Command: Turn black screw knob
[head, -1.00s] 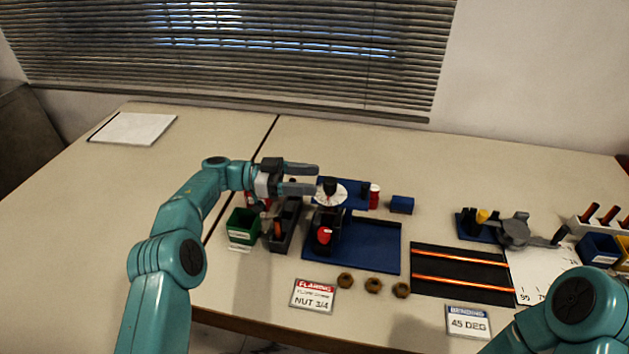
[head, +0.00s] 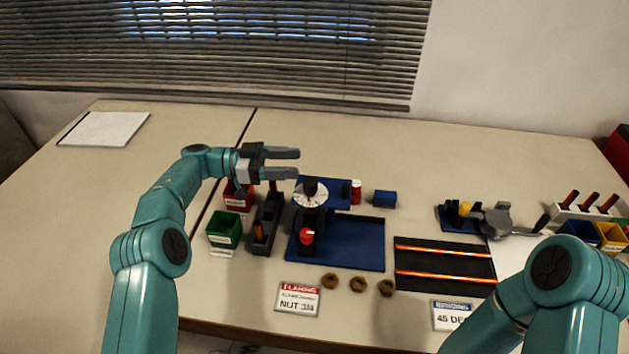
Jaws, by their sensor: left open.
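The black screw knob (head: 310,187) stands on top of a white dial (head: 309,197) with markings, on the blue rig (head: 345,239). My left gripper (head: 299,163) is open, with its two grey fingers pointing right. In the picture it is just above and left of the knob, apart from it, with nothing between the fingers. A red knob (head: 306,236) sits lower on the rig, below the dial. My right arm comes in at the lower right, but its gripper is outside the view.
Red (head: 238,195) and green (head: 224,230) bins and a dark holder (head: 266,224) stand left of the rig. Several brass nuts and a flaring sign (head: 298,299) lie in front. A black mat (head: 444,265) with orange rods lies right.

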